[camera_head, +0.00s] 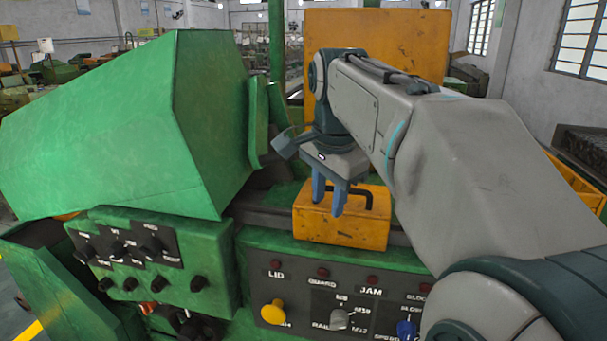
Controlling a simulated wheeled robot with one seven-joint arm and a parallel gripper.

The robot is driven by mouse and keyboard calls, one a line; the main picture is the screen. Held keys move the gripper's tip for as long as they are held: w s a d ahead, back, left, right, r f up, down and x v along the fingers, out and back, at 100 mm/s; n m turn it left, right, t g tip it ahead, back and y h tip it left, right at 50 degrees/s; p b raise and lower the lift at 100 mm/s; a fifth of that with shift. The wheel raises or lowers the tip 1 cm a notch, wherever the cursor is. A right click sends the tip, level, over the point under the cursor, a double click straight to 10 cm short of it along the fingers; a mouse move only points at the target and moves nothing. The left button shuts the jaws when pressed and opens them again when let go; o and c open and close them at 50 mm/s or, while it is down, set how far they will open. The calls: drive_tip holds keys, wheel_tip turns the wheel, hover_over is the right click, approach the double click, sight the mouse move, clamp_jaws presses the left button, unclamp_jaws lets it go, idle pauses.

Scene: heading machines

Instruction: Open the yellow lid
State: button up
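The yellow lid (345,233) is a worn orange-yellow box cover on the green machine, and it looks closed. A black bar handle (369,198) stands on its top, its left part hidden behind my gripper. My gripper (327,207) points down over the lid's left top side, with its two blue fingers apart. The fingertips are close to the lid's top, left of the handle's visible end. I cannot tell whether part of the handle lies between the fingers or whether they touch the lid.
A large green hood (125,125) stands close on the left. A tall yellow panel (420,40) rises behind my arm. Below the lid is a control panel (300,290) with a yellow knob (273,312) under the LID label, and a grey and a blue knob.

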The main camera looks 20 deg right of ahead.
drive_tip(key=w+d+r+m+p, duration=0.1)
drive_tip(key=w+d+r+m, duration=0.15)
drive_tip(key=r+m, duration=0.3)
drive_tip(key=w+d+r+m, duration=0.1)
drive_tip(key=d+r+m, duration=0.2)
drive_tip(key=r+m, duration=0.3)
drive_tip(key=shift+n+g+h, duration=0.3)
drive_tip(key=shift+n+h, duration=0.1)
drive_tip(key=shift+n, duration=0.15)
drive_tip(key=f, duration=0.4)
drive_tip(key=w+d+f+b, duration=0.1)
drive_tip(key=f, duration=0.3)
drive_tip(key=w+f, duration=0.1)
drive_tip(key=f, duration=0.3)
drive_tip(key=shift+d+f, duration=0.2)
drive_tip(key=shift+f, duration=0.1)
clamp_jaws()
